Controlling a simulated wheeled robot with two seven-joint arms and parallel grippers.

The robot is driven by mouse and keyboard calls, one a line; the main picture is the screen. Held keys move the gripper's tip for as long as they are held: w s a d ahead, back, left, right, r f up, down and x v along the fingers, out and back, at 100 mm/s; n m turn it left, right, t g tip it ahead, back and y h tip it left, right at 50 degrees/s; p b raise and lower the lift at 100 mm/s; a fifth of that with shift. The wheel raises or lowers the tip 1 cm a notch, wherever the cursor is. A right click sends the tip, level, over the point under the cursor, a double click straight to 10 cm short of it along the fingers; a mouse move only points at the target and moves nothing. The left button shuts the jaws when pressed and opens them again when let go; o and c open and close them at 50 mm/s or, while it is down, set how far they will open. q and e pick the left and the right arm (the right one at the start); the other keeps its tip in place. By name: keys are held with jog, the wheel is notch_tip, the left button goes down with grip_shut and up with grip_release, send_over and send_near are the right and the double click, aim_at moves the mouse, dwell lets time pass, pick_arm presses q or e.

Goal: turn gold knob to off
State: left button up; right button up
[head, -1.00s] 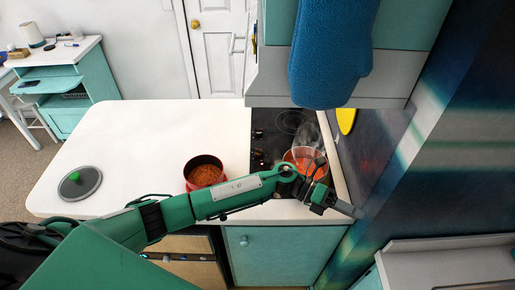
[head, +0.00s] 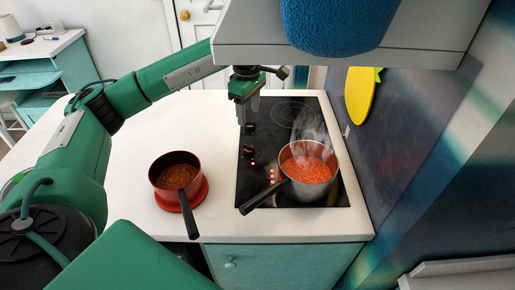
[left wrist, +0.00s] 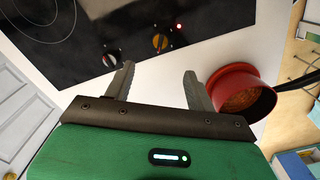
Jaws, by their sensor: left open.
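The gold knob (left wrist: 160,42) sits on the black cooktop, beside a lit red light, in the left wrist view. In the head view a small knob (head: 249,153) close to a red light seems to be the same one. A second, greyer knob (left wrist: 110,61) is beside it, farther from the red pan. My left gripper (head: 248,117) is open and empty, pointing down over the cooktop's left edge near the knobs. In the left wrist view its fingertips (left wrist: 159,69) are apart, with the gold knob beyond the gap, not between them. My right gripper is out of view.
A steaming steel pot (head: 308,168) of red food stands on the cooktop (head: 318,198), its handle towards the front left. A red pan (head: 176,178) sits on the white counter left of it. A cabinet with a blue cloth (head: 330,28) hangs above.

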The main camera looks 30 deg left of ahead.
aim_at(249, 146)
pick_arm(q)
notch_tip(249, 146, down, 14)
jog(key=p, duration=0.3)
jog(key=shift+a+r, duration=0.1)
jog(key=shift+r, duration=0.1)
jog(key=c, duration=1)
